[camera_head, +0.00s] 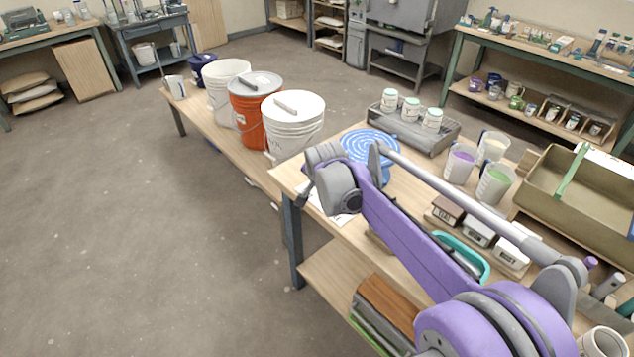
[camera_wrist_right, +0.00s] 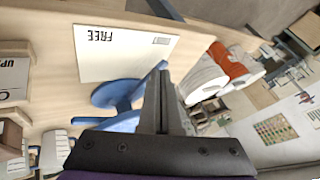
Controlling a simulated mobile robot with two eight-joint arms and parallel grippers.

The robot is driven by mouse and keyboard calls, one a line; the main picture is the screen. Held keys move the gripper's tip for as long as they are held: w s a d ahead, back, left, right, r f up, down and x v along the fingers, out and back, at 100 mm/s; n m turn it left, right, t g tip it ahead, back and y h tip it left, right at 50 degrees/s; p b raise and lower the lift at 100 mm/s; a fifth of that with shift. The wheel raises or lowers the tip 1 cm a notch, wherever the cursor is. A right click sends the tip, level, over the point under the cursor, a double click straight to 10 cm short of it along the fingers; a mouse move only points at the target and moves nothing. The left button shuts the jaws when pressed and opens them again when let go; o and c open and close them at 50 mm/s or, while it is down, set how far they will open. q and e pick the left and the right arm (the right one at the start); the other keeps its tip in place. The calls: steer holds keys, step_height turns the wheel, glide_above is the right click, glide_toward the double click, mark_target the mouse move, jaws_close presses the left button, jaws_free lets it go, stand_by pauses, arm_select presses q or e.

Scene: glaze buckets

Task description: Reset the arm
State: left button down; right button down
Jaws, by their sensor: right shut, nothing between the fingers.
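My right arm reaches in from the lower right of the head view, its far grey end over the worktable (camera_head: 285,178) beside the blue banding wheel (camera_head: 370,142). I cannot make out the fingers there. In the right wrist view my right gripper (camera_wrist_right: 163,75) is shut with nothing between its fingers. Its fingers point toward the table beside the blue wheel (camera_wrist_right: 115,94) and a sheet marked FREE (camera_wrist_right: 125,52). I cannot tell whether they touch anything. My left gripper is not in view.
A lower bench holds a white bucket (camera_head: 222,92), an orange bucket (camera_head: 250,112) and another white bucket (camera_head: 293,125). Pitchers (camera_head: 460,164), a grey tray (camera_head: 415,130), small boxes (camera_head: 478,231) and an olive crate (camera_head: 575,190) crowd the worktable. The floor at left is open.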

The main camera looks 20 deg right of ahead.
steer(key=shift+w+f, duration=0.1)
stand_by(0.3)
steer(key=s+a+n+p, duration=0.1)
steer(key=s+n+p, duration=0.1)
steer(key=s, duration=0.9)
steer(key=s+a+f+n+g+p, duration=0.1)
steer(key=s+n, duration=0.4)
steer(key=s, duration=0.7)
steer(key=s+a+n+y+p, duration=0.1)
steer(key=s+n+p, duration=0.2)
steer(key=s, duration=0.8)
steer(key=shift+s+a+f+n+g, duration=0.3)
steer(key=shift+s+n+g, duration=0.1)
steer(key=shift+n, duration=0.1)
steer(key=shift+d, duration=0.1)
